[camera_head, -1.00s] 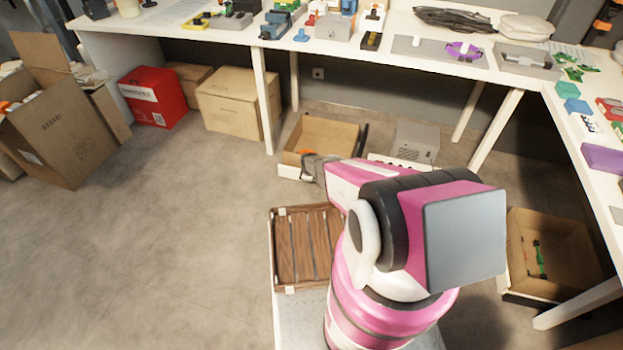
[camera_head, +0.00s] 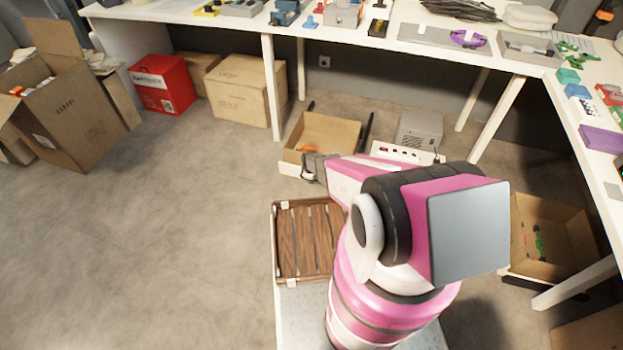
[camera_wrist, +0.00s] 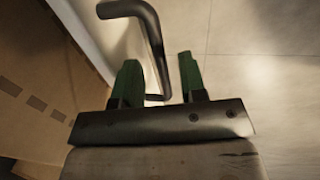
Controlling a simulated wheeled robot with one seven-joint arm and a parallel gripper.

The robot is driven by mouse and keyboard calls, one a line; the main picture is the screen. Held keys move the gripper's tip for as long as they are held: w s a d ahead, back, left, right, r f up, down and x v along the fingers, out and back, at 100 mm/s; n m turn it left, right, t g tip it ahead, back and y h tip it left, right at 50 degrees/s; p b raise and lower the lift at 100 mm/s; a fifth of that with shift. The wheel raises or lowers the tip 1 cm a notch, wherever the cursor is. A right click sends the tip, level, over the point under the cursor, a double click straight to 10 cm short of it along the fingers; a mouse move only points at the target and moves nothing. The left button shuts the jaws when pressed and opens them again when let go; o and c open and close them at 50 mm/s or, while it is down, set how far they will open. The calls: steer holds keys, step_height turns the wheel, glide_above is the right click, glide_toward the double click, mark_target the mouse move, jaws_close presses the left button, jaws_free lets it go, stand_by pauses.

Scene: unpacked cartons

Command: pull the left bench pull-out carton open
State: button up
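The left bench pull-out carton (camera_head: 343,132) is a brown open-topped box with a white front under the back bench. It is partly out, with dark rails showing behind its sides. In the wrist view, its dark bent bar handle (camera_wrist: 157,55) stands off a pale front panel (camera_wrist: 85,32). My gripper (camera_wrist: 160,72) has its two green fingers spread, one on each side of the bar, with gaps visible; I cannot tell if either touches it. In the head view my gripper (camera_head: 309,168) is at the carton's front, and my arm hides the right part of that front.
Another open carton (camera_head: 555,235) is at the right bench. A bench leg (camera_head: 273,90) stands just left. Floor to the left is clear up to the red box (camera_head: 163,84).

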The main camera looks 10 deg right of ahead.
stand_by(0.3)
step_height(320, 180, up, 11)
steer(key=s, duration=0.1)
steer(key=shift+s+a+f, duration=0.2)
steer(key=shift+s+a, duration=0.2)
steer(key=s+d+r+m, duration=0.2)
steer(key=s+r+m, duration=0.2)
steer(key=s+r, duration=0.3)
steer(key=s+d+r+m+g, duration=0.1)
steer(key=s+r+m, duration=0.3)
steer(key=r, duration=1.3)
steer(key=s+d+r+m+g, duration=0.1)
steer(key=s+d+r+m, duration=0.2)
steer(key=s+r, duration=0.7)
step_height(320, 180, up, 3)
steer(key=shift+s+d+r+m+y, duration=0.1)
steer(key=shift+s+d+m+y, duration=0.25)
steer(key=shift+m, duration=0.75)
steer(key=shift+w, duration=0.15)
